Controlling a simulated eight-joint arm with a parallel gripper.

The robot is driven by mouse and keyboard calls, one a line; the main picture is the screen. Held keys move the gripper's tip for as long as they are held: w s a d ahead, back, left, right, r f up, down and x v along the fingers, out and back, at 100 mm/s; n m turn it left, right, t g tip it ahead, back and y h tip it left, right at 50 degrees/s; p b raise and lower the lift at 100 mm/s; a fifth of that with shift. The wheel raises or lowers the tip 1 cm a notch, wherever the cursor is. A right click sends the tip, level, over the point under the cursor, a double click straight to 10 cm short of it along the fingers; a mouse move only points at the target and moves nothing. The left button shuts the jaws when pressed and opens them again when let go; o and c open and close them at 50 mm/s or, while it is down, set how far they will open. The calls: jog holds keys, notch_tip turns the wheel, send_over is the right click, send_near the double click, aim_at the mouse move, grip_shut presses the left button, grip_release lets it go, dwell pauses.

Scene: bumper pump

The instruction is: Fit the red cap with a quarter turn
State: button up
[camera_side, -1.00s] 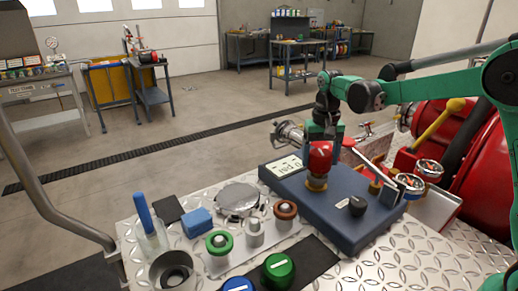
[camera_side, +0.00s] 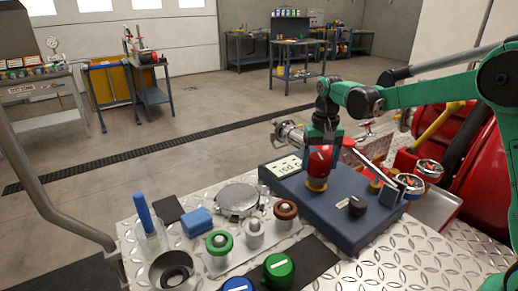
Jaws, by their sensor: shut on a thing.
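The red cap (camera_side: 319,160) sits over a brass-coloured fitting (camera_side: 316,184) on the dark blue box (camera_side: 343,227), which has a small display (camera_side: 286,167). My gripper (camera_side: 322,146) points down from above and is shut on the red cap. The white mark on the cap faces the camera. The fingers are partly hidden behind the cap, and I cannot tell how fully it is seated.
Green (camera_side: 278,268) and blue (camera_side: 238,284) caps stand at the front on a dark mat. Several ringed fittings (camera_side: 254,233), a blue block (camera_side: 198,221) and a clear beaker (camera_side: 150,238) stand to the left. Gauges (camera_side: 412,184) and a yellow lever (camera_side: 440,122) are at right.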

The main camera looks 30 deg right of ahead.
jog(key=shift+f, duration=0.25)
dwell(0.5)
jog(key=m, duration=0.4)
jog(key=shift+m, duration=0.6)
jog(key=m, duration=0.3)
jog(key=shift+m, duration=1.1)
